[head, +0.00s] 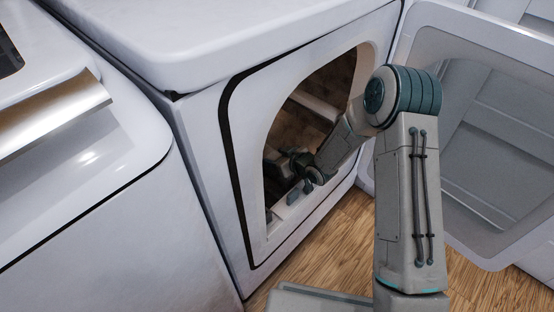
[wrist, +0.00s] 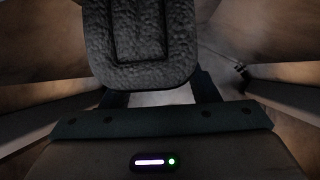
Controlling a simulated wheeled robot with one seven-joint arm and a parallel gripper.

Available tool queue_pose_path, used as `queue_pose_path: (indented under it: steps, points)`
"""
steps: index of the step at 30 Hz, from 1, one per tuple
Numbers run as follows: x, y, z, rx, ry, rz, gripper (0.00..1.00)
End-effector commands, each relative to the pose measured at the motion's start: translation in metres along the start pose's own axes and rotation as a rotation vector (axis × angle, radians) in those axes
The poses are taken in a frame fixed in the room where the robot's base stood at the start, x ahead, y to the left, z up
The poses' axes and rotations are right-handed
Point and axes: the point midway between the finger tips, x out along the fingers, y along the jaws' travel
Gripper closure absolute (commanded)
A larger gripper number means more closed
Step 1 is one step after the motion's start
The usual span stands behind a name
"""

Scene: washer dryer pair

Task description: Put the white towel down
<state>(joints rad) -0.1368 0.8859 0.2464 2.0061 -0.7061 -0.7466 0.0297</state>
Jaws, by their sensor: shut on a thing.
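My gripper (head: 307,170) is inside the open dryer drum, low in the round opening. In the wrist view my gripper (wrist: 160,95) is shut on the towel (wrist: 140,45), a thick, folded, rough-textured slab with rounded corners. The towel looks dark grey in the shade, not white. It covers the fingertips. A pale patch shows between the fingers below it; I cannot tell what that is. In the head view the towel cannot be made out clearly. I cannot tell whether it touches the drum.
The dryer (head: 215,100) has its door (head: 480,135) swung open to the right of my arm. The opening's rim is close around my forearm. A second white machine (head: 95,200) stands at the left. The wooden floor (head: 345,235) shows below the opening. Drum walls (wrist: 45,100) surround the gripper.

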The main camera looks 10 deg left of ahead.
Motion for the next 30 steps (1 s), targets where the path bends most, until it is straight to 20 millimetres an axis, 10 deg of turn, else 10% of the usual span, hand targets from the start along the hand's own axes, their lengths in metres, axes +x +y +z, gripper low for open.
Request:
queue_pose_path:
  steps: [8, 9, 11, 23, 30]
  points:
    - [0.001, 0.000, 0.001, -0.001, 0.002, 0.000, 0.77]
    - [0.001, 0.000, 0.001, -0.001, 0.000, 0.000, 0.40]
    - [0.001, 0.000, 0.001, -0.001, 0.000, 0.000, 0.24]
    - [-0.004, 0.000, -0.003, 0.000, -0.001, 0.000, 0.24]
    - [-0.052, 0.001, -0.005, 0.002, -0.001, 0.003, 0.24]
